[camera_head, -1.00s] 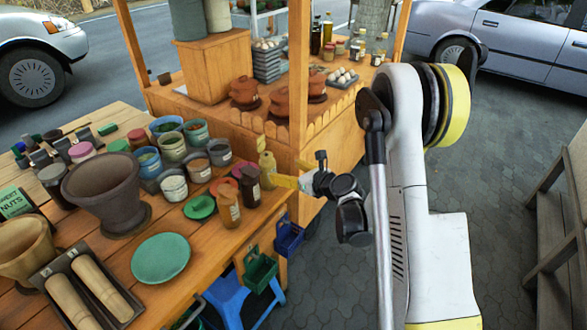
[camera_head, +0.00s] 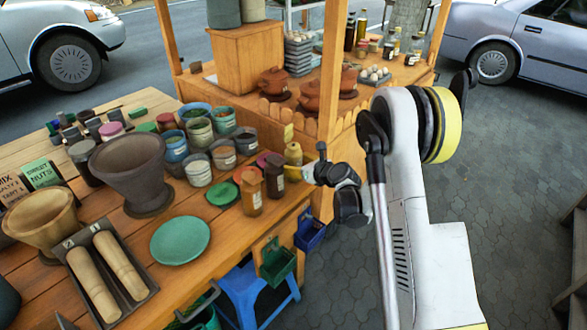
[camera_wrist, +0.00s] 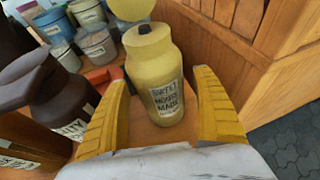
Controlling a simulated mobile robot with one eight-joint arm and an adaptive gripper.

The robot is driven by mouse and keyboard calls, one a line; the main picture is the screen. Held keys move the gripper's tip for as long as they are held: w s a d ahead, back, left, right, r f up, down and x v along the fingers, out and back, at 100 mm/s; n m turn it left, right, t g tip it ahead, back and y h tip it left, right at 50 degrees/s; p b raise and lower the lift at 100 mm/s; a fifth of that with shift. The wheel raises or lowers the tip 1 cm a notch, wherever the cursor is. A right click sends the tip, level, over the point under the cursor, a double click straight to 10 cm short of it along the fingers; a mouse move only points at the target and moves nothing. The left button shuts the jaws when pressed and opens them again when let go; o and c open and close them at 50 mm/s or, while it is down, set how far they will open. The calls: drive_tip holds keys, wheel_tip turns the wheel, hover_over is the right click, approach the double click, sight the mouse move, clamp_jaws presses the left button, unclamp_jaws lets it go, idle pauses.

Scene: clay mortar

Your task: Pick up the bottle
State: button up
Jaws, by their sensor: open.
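A yellow bottle (camera_wrist: 160,75) with a dark cap and a printed label stands upright on the wooden counter in the wrist view. My gripper's two yellow fingers (camera_wrist: 160,95) are open, one on each side of the bottle. I cannot tell whether either finger touches it. In the head view the yellow bottle (camera_head: 293,154) stands near the counter's right edge, and my gripper (camera_head: 302,172) is beside it on the right, its fingers hard to make out.
A dark bottle (camera_head: 275,176) and an orange-brown bottle (camera_head: 251,190) stand close to the yellow one. Pots of colour (camera_head: 198,168) crowd behind. A wooden stall post (camera_head: 330,100) rises nearby. Green and blue bins (camera_head: 278,263) hang off the counter's edge. Open paving lies right.

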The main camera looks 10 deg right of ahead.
drive_tip(key=shift+c, duration=0.2)
drive_tip(key=c, duration=1.3)
drive_tip(key=shift+r, duration=0.15)
